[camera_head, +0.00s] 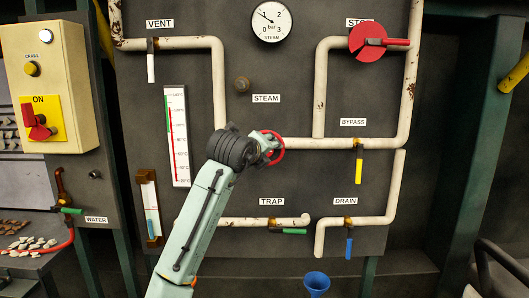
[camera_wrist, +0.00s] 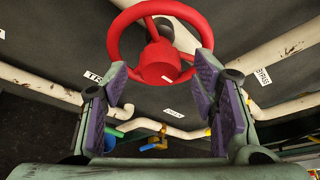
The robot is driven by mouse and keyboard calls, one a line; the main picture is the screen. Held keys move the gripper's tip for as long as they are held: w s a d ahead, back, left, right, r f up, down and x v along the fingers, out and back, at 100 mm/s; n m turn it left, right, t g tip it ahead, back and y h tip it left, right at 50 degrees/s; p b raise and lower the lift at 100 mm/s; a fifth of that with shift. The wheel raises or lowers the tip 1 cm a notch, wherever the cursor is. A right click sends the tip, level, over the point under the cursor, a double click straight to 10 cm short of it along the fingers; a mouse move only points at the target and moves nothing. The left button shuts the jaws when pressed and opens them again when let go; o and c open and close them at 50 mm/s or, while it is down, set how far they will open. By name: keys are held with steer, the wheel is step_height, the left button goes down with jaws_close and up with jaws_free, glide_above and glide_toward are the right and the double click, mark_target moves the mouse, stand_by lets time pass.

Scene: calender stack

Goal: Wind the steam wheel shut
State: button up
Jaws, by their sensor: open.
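The steam wheel is a red handwheel with a round hub. It shows large at the top of the wrist view (camera_wrist: 160,66), and part of its rim shows beside my wrist in the head view (camera_head: 280,148). It sits on the pale pipe right of and below the STEAM label (camera_head: 265,99). My gripper (camera_wrist: 163,75) is open, its two purple-padded fingers spread on either side of the hub, with the lower rim near the fingertips. I cannot tell whether they touch it. In the head view, my wrist hides the gripper's fingers and part of the wheel.
A pressure gauge (camera_head: 271,21) is at the top, its needle left of upright. A red stop lever (camera_head: 369,43) is upper right. Pale pipes (camera_head: 329,145) cross the dark panel.

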steer(key=shift+s, duration=0.1)
steer(key=v, duration=1.1)
steer(key=shift+s+a, duration=0.15)
steer(key=shift+s, duration=0.2)
steer(key=shift+r, duration=0.1)
